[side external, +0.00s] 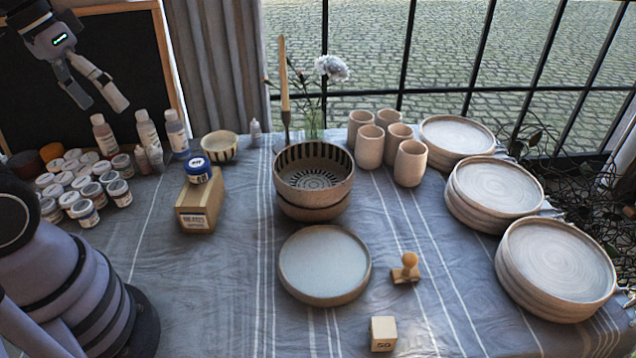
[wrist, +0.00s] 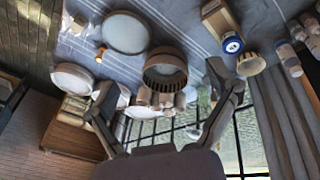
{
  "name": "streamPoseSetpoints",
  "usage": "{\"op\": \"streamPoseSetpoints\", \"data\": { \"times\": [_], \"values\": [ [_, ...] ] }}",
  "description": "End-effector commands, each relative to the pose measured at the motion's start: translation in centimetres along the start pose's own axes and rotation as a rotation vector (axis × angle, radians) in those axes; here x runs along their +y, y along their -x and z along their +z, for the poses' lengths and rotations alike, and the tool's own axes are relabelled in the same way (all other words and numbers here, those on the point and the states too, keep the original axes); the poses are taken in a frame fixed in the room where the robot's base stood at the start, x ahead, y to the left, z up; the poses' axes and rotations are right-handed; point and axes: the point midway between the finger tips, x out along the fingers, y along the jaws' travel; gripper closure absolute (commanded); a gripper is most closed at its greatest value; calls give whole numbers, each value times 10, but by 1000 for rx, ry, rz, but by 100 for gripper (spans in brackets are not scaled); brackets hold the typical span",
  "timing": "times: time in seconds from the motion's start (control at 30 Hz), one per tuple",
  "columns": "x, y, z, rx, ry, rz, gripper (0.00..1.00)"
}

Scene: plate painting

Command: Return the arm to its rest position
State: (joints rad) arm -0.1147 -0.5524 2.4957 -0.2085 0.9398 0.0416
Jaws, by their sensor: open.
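My gripper (side external: 98,92) is at the upper left of the side external view, raised high above the paint jars and in front of the dark board. Its fingers are spread apart with nothing between them. In the wrist view the open gripper (wrist: 160,112) shows both fingers wide apart, with the table far below. A single plate (side external: 325,264) lies flat at the front middle of the table, well away from my gripper. It also shows in the wrist view (wrist: 125,33).
Paint jars and bottles (side external: 85,185) crowd the left. A blue-lidded jar (side external: 198,170) sits on a wooden block (side external: 200,205). Stacked bowls (side external: 314,185), a candle (side external: 284,75), a flower (side external: 331,68), several cups (side external: 369,147), a stamp (side external: 406,269), a cube (side external: 383,334) and plate stacks (side external: 555,268) stand rightward.

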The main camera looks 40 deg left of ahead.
Motion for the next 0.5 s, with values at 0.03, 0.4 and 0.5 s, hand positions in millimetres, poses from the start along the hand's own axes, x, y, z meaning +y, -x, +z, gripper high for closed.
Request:
{"op": "streamPoseSetpoints", "data": {
  "times": [0.03,0.4,0.5],
  "values": [
    [-1,11,2,71,-73,-32,13],
    [-10,33,2,221,-210,-117,13],
    [-10,33,2,220,-209,-116,13]
  ]
}}
